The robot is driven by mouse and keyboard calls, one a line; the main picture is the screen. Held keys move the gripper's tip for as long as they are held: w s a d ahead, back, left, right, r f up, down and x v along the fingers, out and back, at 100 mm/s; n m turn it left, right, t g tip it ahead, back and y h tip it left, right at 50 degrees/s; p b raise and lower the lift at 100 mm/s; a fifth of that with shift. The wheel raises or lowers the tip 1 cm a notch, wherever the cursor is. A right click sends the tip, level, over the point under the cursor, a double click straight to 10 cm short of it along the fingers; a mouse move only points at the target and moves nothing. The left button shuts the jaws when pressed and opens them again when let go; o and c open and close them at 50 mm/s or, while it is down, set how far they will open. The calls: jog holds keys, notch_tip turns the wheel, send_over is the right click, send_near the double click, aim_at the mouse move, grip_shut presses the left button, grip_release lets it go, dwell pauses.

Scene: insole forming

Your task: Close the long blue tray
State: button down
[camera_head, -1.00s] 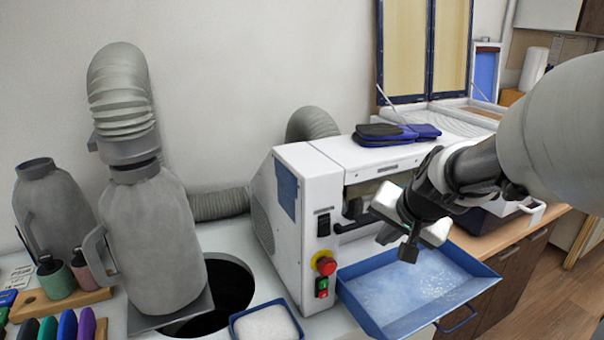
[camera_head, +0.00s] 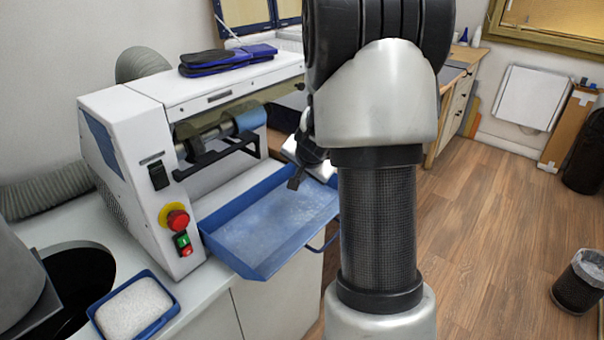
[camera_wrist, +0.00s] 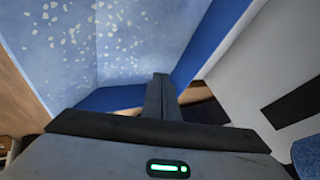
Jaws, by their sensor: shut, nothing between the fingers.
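The long blue tray (camera_head: 262,228) sticks out from the front of the white machine, low down, with white specks on its floor. A bar handle shows at its right front edge. My gripper (camera_head: 294,183) is over the tray's right part, pointing down, with its fingers together and empty. My arm hides the tray's far right end. In the wrist view the speckled tray floor (camera_wrist: 135,40) fills the upper left. The shut fingers (camera_wrist: 160,92) stand in front of the tray's blue wall; I cannot tell whether they touch it.
The white machine (camera_head: 145,120) has a red button and rollers, with dark blue insoles (camera_head: 225,60) on top. A small blue tray of white granules (camera_head: 134,308) stands at the front left, beside a round dark hole (camera_head: 82,280). Open wooden floor lies to the right.

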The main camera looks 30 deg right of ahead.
aim_at(287, 178)
jog(key=shift+x, duration=1.2)
jog(key=shift+w+a+f+p, duration=0.1)
jog(key=shift+w+a+p, duration=0.2)
jog(key=shift+w, duration=0.35)
jog(key=shift+w+a+f+p, duration=0.15)
jog(key=shift+w+p, duration=0.1)
jog(key=shift+w, duration=0.45)
jog(key=shift+w+a+r+p, duration=0.1)
jog(key=shift+w+a+p, duration=0.2)
jog(key=shift+w, duration=0.35)
jog(key=shift+w, duration=0.1)
